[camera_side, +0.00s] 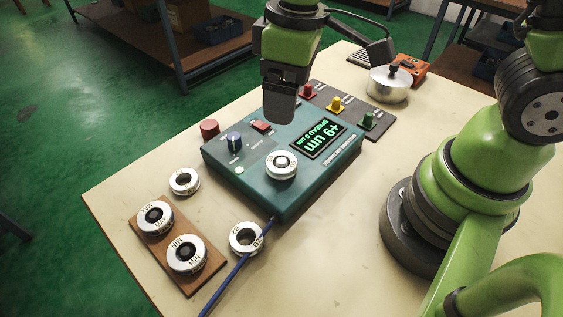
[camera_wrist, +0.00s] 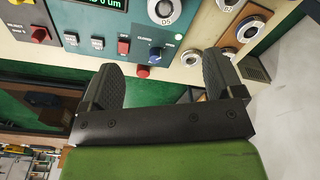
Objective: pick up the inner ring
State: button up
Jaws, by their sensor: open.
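Several pale metal rings with dark lettering are in view; I cannot tell which is the inner ring. One ring (camera_side: 282,173) sits on the teal device; it shows in the wrist view as well (camera_wrist: 165,20). One loose ring (camera_side: 174,187) lies on the table left of the device, another (camera_side: 234,246) at its front corner. Two rings marked MAX (camera_side: 142,226) and MIN (camera_side: 186,268) sit on a wooden board (camera_side: 207,281). My gripper (camera_side: 281,112) is above the device's far side, apart from all rings. Its fingers (camera_wrist: 160,80) are spread and empty.
The teal device (camera_side: 320,178) has a lit green display (camera_side: 320,138) and knobs. A red knob (camera_side: 209,127) stands beside its left edge. A blue cable (camera_side: 237,270) runs off its front corner. A dark switch panel (camera_side: 352,113) and metal pot (camera_side: 389,88) lie behind.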

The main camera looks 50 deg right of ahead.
jog(key=n, duration=0.2)
send_over(282, 160)
jog(key=shift+g, duration=0.4)
notch_tip(282, 160, down, 8)
jog(key=shift+r, duration=0.25)
jog(key=shift+m, duration=0.3)
jog(key=shift+f, duration=2.95)
jog(key=c, duration=1.2)
jog(key=shift+r, duration=0.1)
